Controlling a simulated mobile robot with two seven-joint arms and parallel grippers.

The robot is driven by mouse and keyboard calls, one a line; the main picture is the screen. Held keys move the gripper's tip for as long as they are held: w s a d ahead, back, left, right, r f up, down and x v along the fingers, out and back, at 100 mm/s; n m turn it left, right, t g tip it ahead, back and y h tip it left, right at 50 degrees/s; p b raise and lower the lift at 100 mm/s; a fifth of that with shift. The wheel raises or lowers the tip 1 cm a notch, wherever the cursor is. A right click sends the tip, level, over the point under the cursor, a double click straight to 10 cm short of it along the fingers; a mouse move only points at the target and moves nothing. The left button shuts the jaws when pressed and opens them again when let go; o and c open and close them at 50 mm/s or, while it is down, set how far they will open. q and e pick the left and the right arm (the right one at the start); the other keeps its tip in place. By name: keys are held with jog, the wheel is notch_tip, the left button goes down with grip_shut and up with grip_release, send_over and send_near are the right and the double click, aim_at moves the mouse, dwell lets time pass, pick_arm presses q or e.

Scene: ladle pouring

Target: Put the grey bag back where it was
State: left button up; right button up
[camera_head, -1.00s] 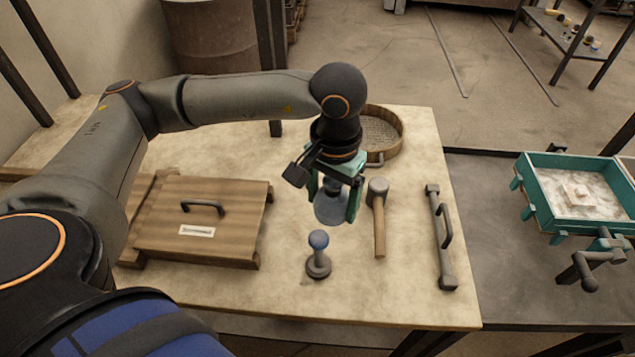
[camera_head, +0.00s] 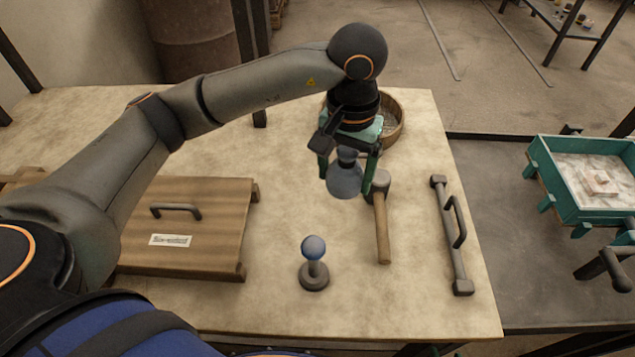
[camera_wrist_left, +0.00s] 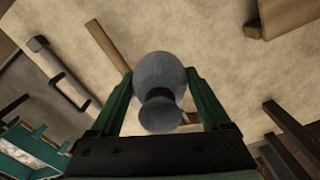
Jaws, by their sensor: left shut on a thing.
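The grey bag (camera_head: 345,181) is a small rounded pouch with a narrow neck. My left gripper (camera_head: 348,160) is shut on its neck and holds it upright, seemingly above the table (camera_head: 300,130). In the left wrist view the bag (camera_wrist_left: 160,78) sits between the two green fingers of my left gripper (camera_wrist_left: 160,105), its round body towards the table. The gap under the bag is hard to judge. My right gripper is not in view.
A mallet (camera_head: 382,225) lies just right of the bag. A blue-knobbed tool (camera_head: 314,262) stands in front. A handled bar (camera_head: 453,235) lies at right, a wooden board (camera_head: 200,215) at left. A round sieve (camera_head: 392,118) is behind the gripper. A teal box (camera_head: 560,180) stands further right.

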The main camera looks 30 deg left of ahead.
pick_arm(q)
jog(key=w+a+f, duration=0.1)
jog(key=a+f, duration=0.1)
jog(key=w+a+f, duration=0.1)
jog(key=a+f, duration=0.1)
jog(key=w+a+f, duration=0.1)
jog(key=a+f, duration=0.1)
jog(key=shift+a+f, duration=0.1)
jog(key=f, duration=0.3)
jog(key=shift+a+f+p, duration=0.15)
jog(key=shift+a+p, duration=0.15)
jog(key=shift+p, duration=0.05)
jog(key=shift+w+f, duration=0.1)
jog(key=shift+f, duration=0.2)
jog(key=shift+f, duration=0.15)
jog(key=o, duration=1.2)
jog(key=shift+o, duration=0.2)
